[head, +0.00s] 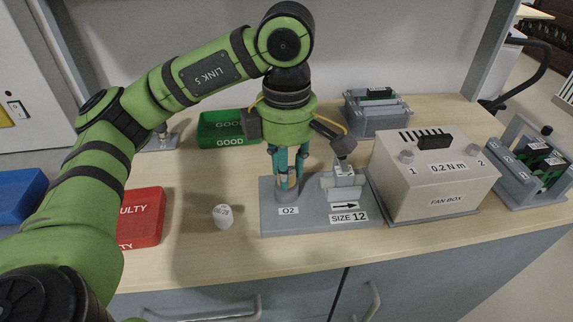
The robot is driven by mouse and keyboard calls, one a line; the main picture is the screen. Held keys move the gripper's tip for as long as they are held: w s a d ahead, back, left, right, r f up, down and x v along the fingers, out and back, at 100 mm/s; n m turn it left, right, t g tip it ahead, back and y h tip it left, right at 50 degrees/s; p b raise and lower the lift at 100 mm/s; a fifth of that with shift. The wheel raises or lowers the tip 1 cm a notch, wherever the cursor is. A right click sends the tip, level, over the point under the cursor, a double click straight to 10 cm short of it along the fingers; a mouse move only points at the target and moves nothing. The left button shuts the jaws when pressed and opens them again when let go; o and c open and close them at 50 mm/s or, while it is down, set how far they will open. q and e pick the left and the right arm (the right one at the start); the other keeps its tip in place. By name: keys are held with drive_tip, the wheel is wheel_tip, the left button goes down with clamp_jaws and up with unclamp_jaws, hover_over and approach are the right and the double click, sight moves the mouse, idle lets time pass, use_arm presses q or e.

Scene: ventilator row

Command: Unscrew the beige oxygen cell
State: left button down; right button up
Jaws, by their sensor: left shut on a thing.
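My left gripper (287,182) points straight down over the O2 station on the grey base plate (310,219). It is shut on the oxygen cell (287,194), a short, upright, greyish-beige cylinder at the O2 label. The fingers hide most of the cell, and I cannot tell how far it is screwed in. A loose off-white cell (223,216) with a label on its top stands on the table to the left of the plate. My right gripper is not in view.
A SIZE 12 block (343,186) stands on the plate just right of my gripper. The beige fan box (430,185) is further right. A green GOOD tray (226,142) lies behind left, a red FAULTY tray (148,226) at left. The table around the loose cell is clear.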

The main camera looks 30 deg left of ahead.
use_arm(q)
drive_tip(key=n, duration=0.6)
idle(0.4)
drive_tip(key=c, duration=1.1)
unclamp_jaws()
